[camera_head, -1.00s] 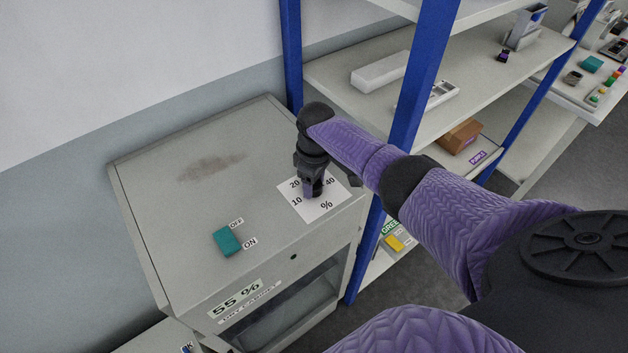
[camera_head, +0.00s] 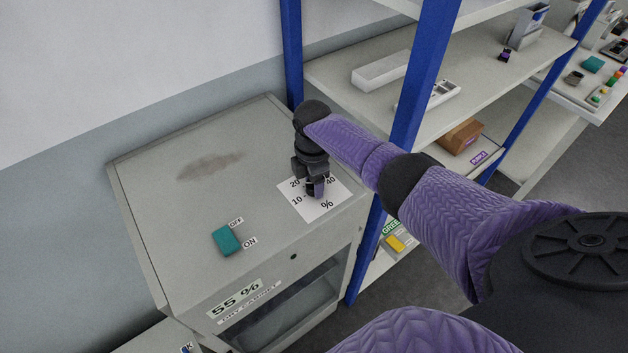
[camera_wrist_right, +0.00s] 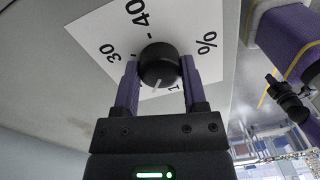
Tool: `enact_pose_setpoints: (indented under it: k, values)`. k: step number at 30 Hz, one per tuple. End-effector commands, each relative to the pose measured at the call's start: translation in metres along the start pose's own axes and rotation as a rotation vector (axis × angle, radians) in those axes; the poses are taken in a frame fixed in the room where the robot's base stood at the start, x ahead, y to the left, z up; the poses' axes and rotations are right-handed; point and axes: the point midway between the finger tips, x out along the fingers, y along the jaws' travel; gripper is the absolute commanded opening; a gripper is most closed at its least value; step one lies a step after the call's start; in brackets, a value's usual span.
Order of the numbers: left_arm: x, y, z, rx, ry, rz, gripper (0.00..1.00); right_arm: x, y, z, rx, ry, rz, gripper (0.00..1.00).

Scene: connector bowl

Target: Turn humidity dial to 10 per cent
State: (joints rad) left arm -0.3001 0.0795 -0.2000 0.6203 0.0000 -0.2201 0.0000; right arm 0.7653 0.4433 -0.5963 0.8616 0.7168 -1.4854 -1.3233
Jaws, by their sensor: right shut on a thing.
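The humidity dial is a black round knob (camera_wrist_right: 158,62) with a white pointer line, on a white card (camera_head: 318,206) printed with numbers and a % sign. The card lies on top of the grey dry cabinet. My right gripper (camera_head: 316,190) points down over the card and hides the knob in the head view. In the right wrist view its two purple fingers (camera_wrist_right: 160,75) are shut on opposite sides of the knob. The pointer aims down toward the gripper body, beside a partly hidden numeral starting with 1. My left gripper is not in view.
A teal OFF/ON switch (camera_head: 226,240) sits on the cabinet top (camera_head: 180,210), left of the card. The cabinet's front label (camera_head: 236,299) reads 55 %. A shelf unit with blue posts (camera_head: 420,85) stands close on the right.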

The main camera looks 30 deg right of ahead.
Motion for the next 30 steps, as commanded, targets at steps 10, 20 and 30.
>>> enact_pose_setpoints:
  k: [10, 20, 30]
  values:
    - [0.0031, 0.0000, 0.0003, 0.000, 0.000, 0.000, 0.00, -0.0008, 0.0008, -0.0002, -0.318, -0.013, 0.004, 0.00]
    - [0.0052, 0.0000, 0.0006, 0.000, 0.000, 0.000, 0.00, -0.0010, 0.0006, -0.0001, -0.559, -0.023, 0.004, 0.00]
    - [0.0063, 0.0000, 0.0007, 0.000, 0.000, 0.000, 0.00, -0.0013, 0.0006, -0.0004, -0.684, -0.028, 0.004, 0.00]
